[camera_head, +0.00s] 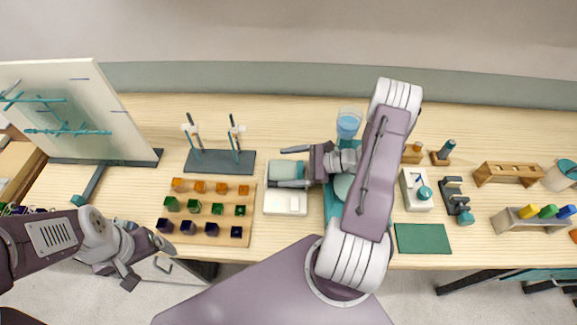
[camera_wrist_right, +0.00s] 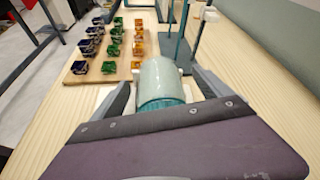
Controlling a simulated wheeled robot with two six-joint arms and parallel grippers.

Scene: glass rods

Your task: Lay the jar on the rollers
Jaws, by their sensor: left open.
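The jar (camera_head: 285,170) is pale green with a teal lid and lies on its side on the white roller device (camera_head: 285,204). It also shows in the right wrist view (camera_wrist_right: 160,80), lid end towards me. The rollers beneath it are hidden. My right gripper (camera_head: 290,168) is open, one finger on each side of the jar. In the right wrist view (camera_wrist_right: 160,95) there is a gap between the jar and both fingers. My left gripper (camera_head: 146,255) is open and empty at the table's front edge, far left of the jar.
A wooden board (camera_head: 205,216) with several coloured cubes stands just left of the roller device. A dark stand base with two upright rods (camera_head: 220,162) is behind it. A blue beaker (camera_head: 348,123) and a green mat (camera_head: 422,238) are to the right.

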